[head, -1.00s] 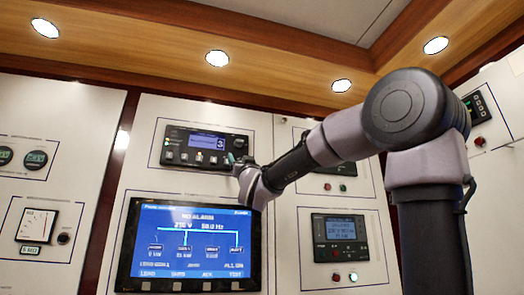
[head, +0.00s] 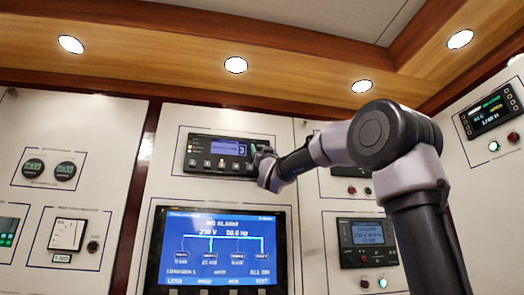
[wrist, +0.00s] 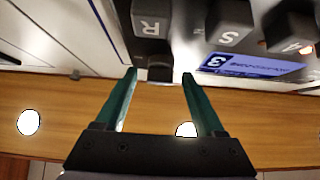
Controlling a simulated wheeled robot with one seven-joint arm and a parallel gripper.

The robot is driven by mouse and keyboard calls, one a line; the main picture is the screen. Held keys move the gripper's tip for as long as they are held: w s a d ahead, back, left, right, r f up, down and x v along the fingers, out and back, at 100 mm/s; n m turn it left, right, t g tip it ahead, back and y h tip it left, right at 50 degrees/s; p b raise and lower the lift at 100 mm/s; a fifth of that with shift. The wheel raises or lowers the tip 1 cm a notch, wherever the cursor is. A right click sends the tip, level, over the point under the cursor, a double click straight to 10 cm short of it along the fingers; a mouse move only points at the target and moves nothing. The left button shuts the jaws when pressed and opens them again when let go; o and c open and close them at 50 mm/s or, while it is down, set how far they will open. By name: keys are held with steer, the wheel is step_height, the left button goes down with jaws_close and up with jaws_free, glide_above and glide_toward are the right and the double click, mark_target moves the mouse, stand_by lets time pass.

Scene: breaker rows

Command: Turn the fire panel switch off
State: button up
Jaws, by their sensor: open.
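No fire panel label is readable, so I cannot tell which control is the fire panel switch. In the head view my gripper (head: 258,152) is at the right edge of a dark control unit (head: 212,165) with a small blue screen and a row of keys. In the wrist view my gripper (wrist: 159,76) is open, with teal fingers apart and nothing held. A small dark knob (wrist: 160,70) shows between the fingertips; contact cannot be told. Keys marked R (wrist: 151,22) and S (wrist: 229,35) and a blue screen (wrist: 250,65) are close by.
A large blue display (head: 218,245) reading "NO ALARM" is below the unit. Another screen unit (head: 362,233) with red and green buttons is to its right. A wall meter (head: 68,234) is at left, and a lit display (head: 490,110) at far right.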

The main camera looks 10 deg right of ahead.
jaws_close()
steer(key=shift+n+y, duration=0.5)
steer(key=shift+n, duration=0.1)
steer(key=shift+w+d+r+n+g+y, duration=0.1)
steer(key=shift+d+r+n+g+y, duration=0.2)
steer(key=shift+n+g+y, duration=2.9)
steer(key=shift+s+d+r+n+g+y, duration=0.2)
steer(key=shift+n+g+y, duration=0.95)
steer(key=shift+n, duration=4.2)
steer(key=shift+w+d+r+n+g+y, duration=0.3)
steer(key=shift+n+g+y, duration=1.25)
steer(key=shift+n+g, duration=1.95)
steer(key=shift+s+n+t, duration=0.15)
steer(key=shift+n+t, duration=0.5)
steer(key=shift+n, duration=0.3)
